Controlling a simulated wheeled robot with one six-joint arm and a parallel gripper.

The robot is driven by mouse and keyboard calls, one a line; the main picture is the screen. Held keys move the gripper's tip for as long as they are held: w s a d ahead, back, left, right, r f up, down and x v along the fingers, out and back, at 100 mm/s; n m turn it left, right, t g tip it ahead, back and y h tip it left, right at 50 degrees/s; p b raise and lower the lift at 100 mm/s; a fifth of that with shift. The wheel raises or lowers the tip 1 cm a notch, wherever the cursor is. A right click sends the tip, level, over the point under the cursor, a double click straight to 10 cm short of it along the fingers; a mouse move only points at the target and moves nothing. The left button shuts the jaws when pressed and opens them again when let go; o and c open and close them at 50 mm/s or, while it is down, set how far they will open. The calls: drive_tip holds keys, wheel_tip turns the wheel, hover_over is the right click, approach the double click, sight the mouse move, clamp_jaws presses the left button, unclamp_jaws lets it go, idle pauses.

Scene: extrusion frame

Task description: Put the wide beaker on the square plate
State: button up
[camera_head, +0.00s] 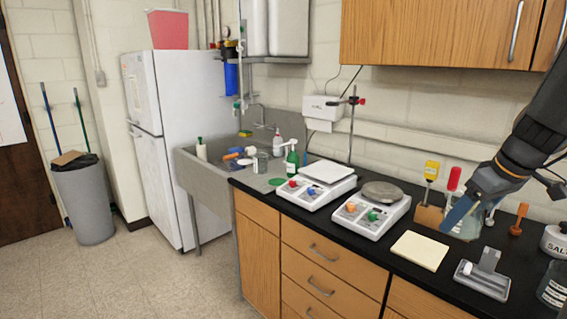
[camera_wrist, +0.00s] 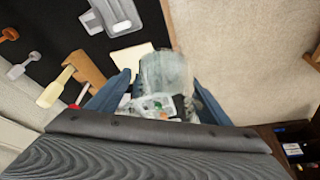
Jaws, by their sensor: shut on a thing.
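My gripper (camera_head: 458,214) is at the right of the bench, its blue fingers pointing down and left. It is shut on a clear glass beaker (camera_head: 468,228), partly hidden by the fingers. In the wrist view the beaker (camera_wrist: 165,72) sits between the two blue fingers, and the bench shows through the glass. I cannot tell how far it is above the bench. A pale cream square plate (camera_head: 420,250) lies flat and empty on the black bench, left of and nearer than the gripper. It also shows in the wrist view (camera_wrist: 130,56), partly behind the beaker.
Two white balances stand to the left, one with a square pan (camera_head: 327,171), one with a round grey pan (camera_head: 381,192). A wooden block (camera_head: 428,217) with handled tools is beside the beaker. A grey device (camera_head: 482,280), a salt jar (camera_head: 555,241) and another glass vessel (camera_head: 553,286) are at right.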

drive_tip(key=w+a+f+m+h, duration=0.1)
drive_tip(key=w+a+f+m, duration=0.15)
drive_tip(key=a+f, duration=0.9)
drive_tip(key=w+a+f+m, duration=0.1)
drive_tip(key=w+a+f, duration=0.2)
drive_tip(key=a+f, duration=0.85)
drive_tip(key=w+a+f+b, duration=0.2)
drive_tip(key=f+b, duration=0.4)
drive_tip(key=b, duration=0.4)
drive_tip(key=shift+w+a, duration=0.4)
drive_tip(key=shift+w, duration=0.1)
